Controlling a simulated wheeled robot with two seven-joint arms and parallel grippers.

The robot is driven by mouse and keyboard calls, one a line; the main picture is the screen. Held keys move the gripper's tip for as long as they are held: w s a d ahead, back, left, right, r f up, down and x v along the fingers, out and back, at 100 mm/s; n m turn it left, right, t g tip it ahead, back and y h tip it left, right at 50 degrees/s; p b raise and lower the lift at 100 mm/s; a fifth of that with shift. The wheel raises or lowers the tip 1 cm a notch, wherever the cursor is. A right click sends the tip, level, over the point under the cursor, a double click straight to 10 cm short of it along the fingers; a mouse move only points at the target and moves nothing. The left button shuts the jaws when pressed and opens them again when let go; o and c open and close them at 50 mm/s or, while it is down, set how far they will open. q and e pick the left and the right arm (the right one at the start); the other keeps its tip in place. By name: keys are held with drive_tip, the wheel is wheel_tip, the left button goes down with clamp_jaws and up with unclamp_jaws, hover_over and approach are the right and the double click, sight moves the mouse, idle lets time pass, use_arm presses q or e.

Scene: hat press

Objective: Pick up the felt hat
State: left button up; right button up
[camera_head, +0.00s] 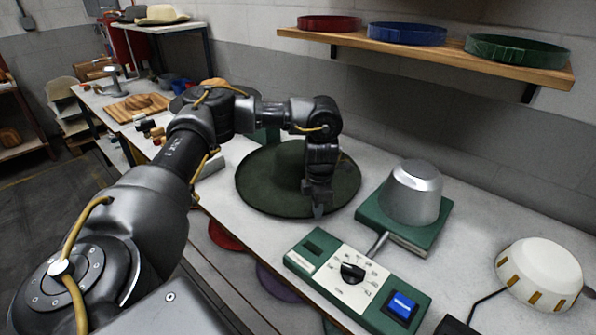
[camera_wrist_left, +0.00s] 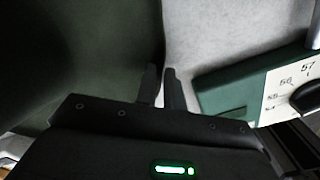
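The felt hat (camera_head: 265,180) is dark green with a wide round brim and lies on the white bench, its crown partly hidden behind my left arm. My left gripper (camera_head: 318,208) points down at the brim's near right edge. In the left wrist view the hat (camera_wrist_left: 80,60) fills the left side. There the fingers (camera_wrist_left: 162,85) are close together with the brim's edge running between them, so they look shut on the brim. The hat seems to rest on the bench. My right gripper is in neither view.
A green control box (camera_head: 355,275) with a dial stands in front of the hat. A metal hat form (camera_head: 412,192) on a green base is to its right, and a cream dome (camera_head: 540,275) lies farther right. A wooden shelf (camera_head: 430,55) with hat bands hangs above.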

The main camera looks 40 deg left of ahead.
use_arm(q)
clamp_jaws()
drive_tip(key=shift+r, duration=0.1)
